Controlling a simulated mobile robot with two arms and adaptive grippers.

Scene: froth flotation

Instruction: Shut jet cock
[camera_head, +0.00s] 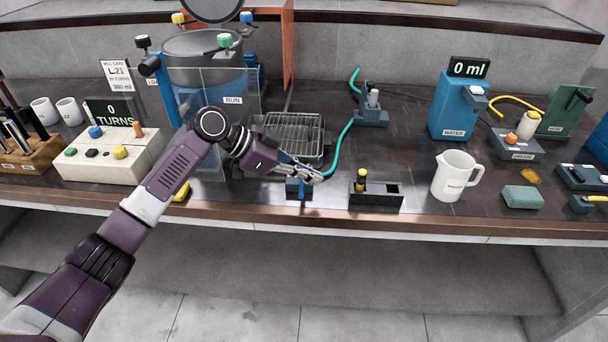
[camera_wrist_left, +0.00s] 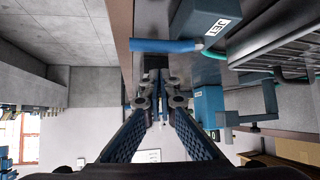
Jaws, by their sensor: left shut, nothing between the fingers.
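The jet cock is a blue block (camera_head: 293,187) at the front edge of the bench, and its label JET reads in the left wrist view (camera_wrist_left: 205,22). Its blue lever (camera_wrist_left: 165,45) sticks out from the block toward the bench edge; it also shows below the fingers in the head view (camera_head: 303,194). My left gripper (camera_head: 316,177) is shut and empty, just above and beside the cock, and partly hides it. In the left wrist view its fingertips (camera_wrist_left: 156,82) are close to the lever; I cannot tell whether they touch. My right gripper is not in view.
A wire rack tray (camera_head: 296,128) stands behind the cock, and a teal hose (camera_head: 341,145) runs back from it. A dark holder with a small bottle (camera_head: 376,196) stands close on the right, then a white jug (camera_head: 454,176). The flotation tank (camera_head: 205,55) is behind my arm.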

